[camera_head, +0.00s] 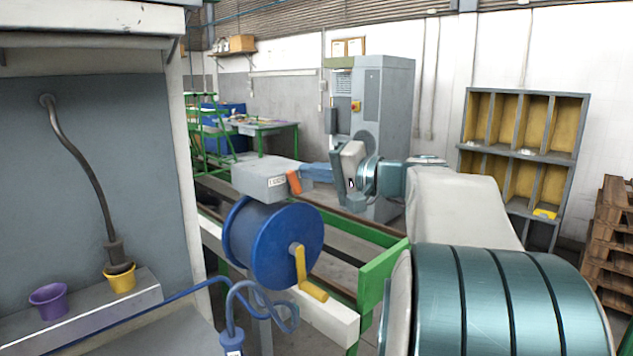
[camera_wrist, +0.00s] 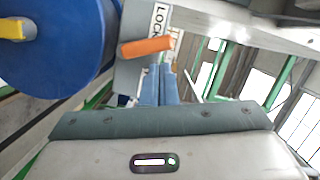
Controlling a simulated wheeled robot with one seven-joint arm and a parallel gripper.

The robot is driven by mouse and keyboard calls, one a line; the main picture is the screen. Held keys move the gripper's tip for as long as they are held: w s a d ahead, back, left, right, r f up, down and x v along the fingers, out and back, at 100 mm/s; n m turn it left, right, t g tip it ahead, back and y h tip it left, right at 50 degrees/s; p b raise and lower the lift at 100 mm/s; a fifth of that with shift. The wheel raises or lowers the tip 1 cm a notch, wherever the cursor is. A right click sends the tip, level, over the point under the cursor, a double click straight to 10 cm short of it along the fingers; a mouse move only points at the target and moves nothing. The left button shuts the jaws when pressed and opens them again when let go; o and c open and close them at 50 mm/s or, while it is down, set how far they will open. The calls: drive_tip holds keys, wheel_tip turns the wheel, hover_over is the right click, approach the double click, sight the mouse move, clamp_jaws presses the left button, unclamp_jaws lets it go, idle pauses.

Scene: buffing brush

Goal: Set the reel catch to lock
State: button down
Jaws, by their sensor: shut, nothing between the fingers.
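A blue reel (camera_head: 272,243) with a yellow crank handle (camera_head: 308,275) hangs below a grey housing (camera_head: 262,177). The catch is a short orange lever (camera_head: 293,182) at the housing's right end, and it also shows in the wrist view (camera_wrist: 147,47). A white label reading LOCK (camera_wrist: 160,18) is beside it; a second label (camera_wrist: 174,42) is partly hidden. I cannot tell which setting the lever marks. My gripper (camera_head: 306,171) is shut and empty, its blue fingers just right of the lever. In the wrist view the fingertips (camera_wrist: 160,72) are close to it; contact is unclear.
A green rail (camera_head: 383,272) stands right of the reel. A blue hose (camera_head: 262,300) loops in front. A shelf at left holds a purple cup (camera_head: 49,300) and a yellow cup (camera_head: 120,278). A grey cabinet (camera_head: 385,100) stands behind my arm.

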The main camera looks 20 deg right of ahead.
drive_tip(key=s+d+r, duration=0.2)
drive_tip(key=s+d, duration=0.5)
drive_tip(key=d, duration=0.1)
drive_tip(key=shift+d+r, duration=0.3)
drive_tip(key=shift+d, duration=0.1)
idle(0.3)
